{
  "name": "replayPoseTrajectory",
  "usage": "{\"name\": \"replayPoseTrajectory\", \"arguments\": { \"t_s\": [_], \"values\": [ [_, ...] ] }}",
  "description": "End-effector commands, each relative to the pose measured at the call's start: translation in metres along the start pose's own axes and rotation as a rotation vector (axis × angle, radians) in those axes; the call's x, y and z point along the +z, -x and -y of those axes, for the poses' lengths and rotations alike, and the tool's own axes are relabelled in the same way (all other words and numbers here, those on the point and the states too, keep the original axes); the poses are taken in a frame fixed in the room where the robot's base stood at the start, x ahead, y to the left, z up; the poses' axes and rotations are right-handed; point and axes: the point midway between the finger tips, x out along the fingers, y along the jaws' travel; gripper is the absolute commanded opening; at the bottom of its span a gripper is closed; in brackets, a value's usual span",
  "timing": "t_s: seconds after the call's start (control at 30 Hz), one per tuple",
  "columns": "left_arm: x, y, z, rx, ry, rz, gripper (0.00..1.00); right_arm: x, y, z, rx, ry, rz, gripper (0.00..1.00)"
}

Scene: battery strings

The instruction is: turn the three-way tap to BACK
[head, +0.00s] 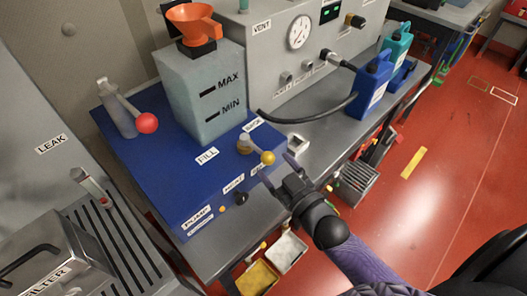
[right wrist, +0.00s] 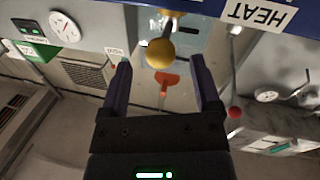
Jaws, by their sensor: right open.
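The three-way tap (head: 246,144) sits at the front edge of the blue panel. Its lever ends in a yellow ball (head: 267,158) and points to the lower right, toward my right gripper. Small white labels surround it: FILL (head: 207,156) to the left, one above (head: 252,125) that is too small to read surely, and one partly hidden below. My right gripper (head: 277,168) is open, its fingertips close around the yellow ball. In the right wrist view the ball (right wrist: 160,53) shows between and just beyond the fingertips; no grip is visible. My left gripper is out of view.
A tank (head: 203,95) marked MAX and MIN with an orange funnel (head: 193,22) stands behind the tap. A red-knobbed lever (head: 147,123) is at the left. A black hose (head: 310,119) runs to a blue canister (head: 371,85). The grey bench (head: 325,125) right of the panel is mostly clear.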

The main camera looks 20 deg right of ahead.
Motion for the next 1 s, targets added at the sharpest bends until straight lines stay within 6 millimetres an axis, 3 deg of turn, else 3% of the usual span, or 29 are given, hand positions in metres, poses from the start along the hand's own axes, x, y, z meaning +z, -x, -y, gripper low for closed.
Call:
{"name": "replayPoseTrajectory", "arguments": {
  "t_s": [0.1,0.3,0.63,1.0],
  "values": [
    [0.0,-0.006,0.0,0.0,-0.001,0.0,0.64,0.001,-0.025,0.0,0.001,-0.002,-0.001,0.81],
    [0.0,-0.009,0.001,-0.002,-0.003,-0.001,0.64,0.001,-0.05,0.0,0.0,-0.002,0.001,0.81],
    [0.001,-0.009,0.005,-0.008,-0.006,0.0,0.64,0.001,-0.054,0.0,-0.001,-0.002,0.003,0.78],
    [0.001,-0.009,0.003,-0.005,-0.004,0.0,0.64,0.001,-0.054,0.0,-0.001,-0.002,0.003,0.0]
  ]
}}
